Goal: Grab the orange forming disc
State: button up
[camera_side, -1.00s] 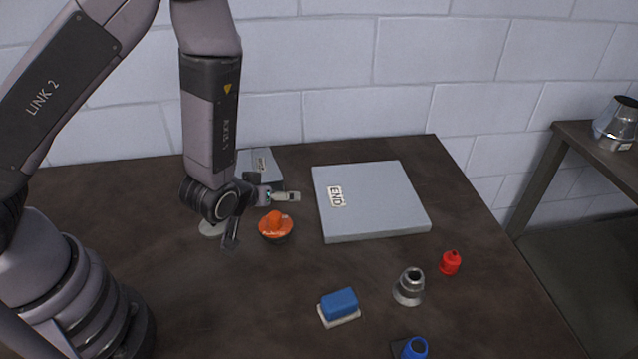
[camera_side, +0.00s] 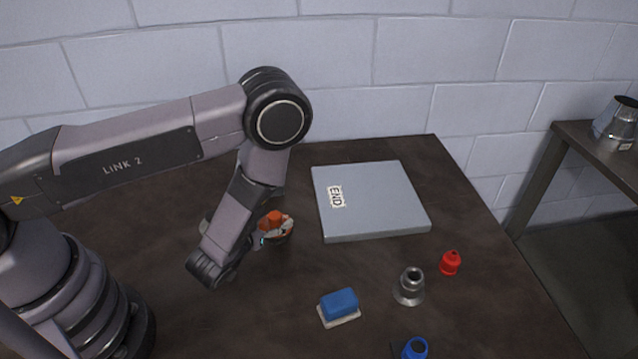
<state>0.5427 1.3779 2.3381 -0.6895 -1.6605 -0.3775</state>
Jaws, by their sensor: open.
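The orange forming disc (camera_side: 275,219) sits on the dark table, left of the grey END board. It has a raised orange knob on top, and its lower part is partly covered by my gripper. My gripper (camera_side: 277,234) is low at the disc, on its near side, with a light finger in front of the orange body. The jaws are open. My wrist and forearm hide much of the gripper, and I cannot tell whether the fingers touch the disc.
The grey END board (camera_side: 385,205) lies right of the disc. Nearer are a blue block on a pale base (camera_side: 339,306), a metal cone fitting (camera_side: 409,286), a red bottle-like piece (camera_side: 450,263) and a blue piece (camera_side: 415,348). A side table (camera_side: 590,150) bears a metal duct (camera_side: 617,122).

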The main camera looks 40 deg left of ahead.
jog(key=shift+w+a+f, duration=0.1)
jog(key=shift+w+f, duration=0.05)
jog(key=shift+w, duration=0.35)
grip_shut()
